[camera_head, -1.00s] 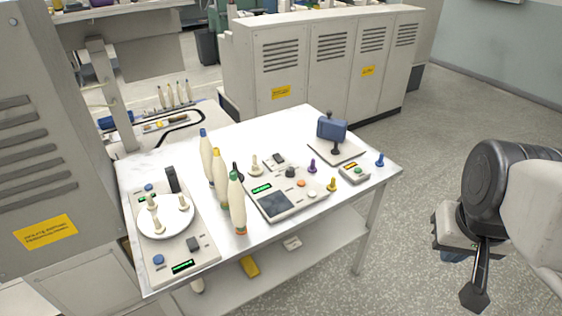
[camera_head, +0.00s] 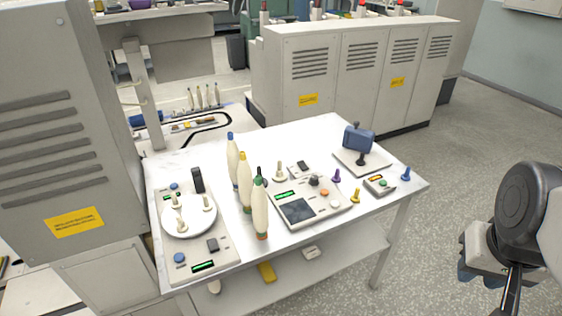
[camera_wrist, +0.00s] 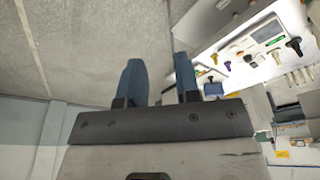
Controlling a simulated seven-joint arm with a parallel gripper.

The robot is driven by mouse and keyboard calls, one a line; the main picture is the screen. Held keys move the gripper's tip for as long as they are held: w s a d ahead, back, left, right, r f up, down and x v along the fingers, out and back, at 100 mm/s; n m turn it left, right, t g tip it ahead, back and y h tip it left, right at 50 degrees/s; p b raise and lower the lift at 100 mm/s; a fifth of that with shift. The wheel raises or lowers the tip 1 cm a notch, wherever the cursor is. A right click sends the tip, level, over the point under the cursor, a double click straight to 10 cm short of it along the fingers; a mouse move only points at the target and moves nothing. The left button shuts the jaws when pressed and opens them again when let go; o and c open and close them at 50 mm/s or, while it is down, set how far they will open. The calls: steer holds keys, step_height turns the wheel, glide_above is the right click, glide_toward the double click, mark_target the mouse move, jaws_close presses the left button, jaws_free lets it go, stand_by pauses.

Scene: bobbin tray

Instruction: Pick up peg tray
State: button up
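A round white plate (camera_head: 190,217) with a few cream pegs (camera_head: 179,222) standing on it sits on a grey console at the table's left end. Behind the table, a low tray (camera_head: 192,128) lies near several upright bobbins (camera_head: 203,97). I cannot tell for sure which of these is the peg tray. My gripper is at the far right in the head view, off the table's right side and partly cut off. In the wrist view my gripper (camera_wrist: 162,78) has its two blue fingers apart with nothing between them. It is open.
The white table (camera_head: 300,250) holds three tall bobbins (camera_head: 259,210), a central control panel (camera_head: 298,211), coloured pegs (camera_head: 356,196) and a blue device (camera_head: 359,137) on a plate. A tall grey cabinet (camera_head: 70,140) stands left. Grey lockers (camera_head: 318,85) stand behind. Floor at right is clear.

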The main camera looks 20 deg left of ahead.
steer(key=o, duration=0.5)
steer(key=shift+c, duration=0.2)
steer(key=w+a+f+n+g+y, duration=0.15)
steer(key=w+a+n, duration=0.45)
steer(key=w+a, duration=0.6)
steer(key=w+a+n+g+y, duration=0.15)
steer(key=w+a+n, duration=0.5)
steer(key=w, duration=0.95)
steer(key=w+a+f+n+y, duration=0.1)
steer(key=w+a+f+n, duration=0.2)
steer(key=a, duration=0.8)
steer(key=w+a+f+n+g+y, duration=0.1)
steer(key=w+a+f+n, duration=0.3)
steer(key=w+a+f, duration=0.3)
steer(key=w+a+f+n+g, duration=0.1)
steer(key=w+a+f+n, duration=0.2)
steer(key=a+f, duration=0.7)
steer(key=w+a, duration=0.2)
steer(key=a, duration=0.3)
steer(key=shift+w+f+y, duration=0.2)
steer(key=shift+w+y, duration=0.15)
steer(key=shift+y, duration=0.05)
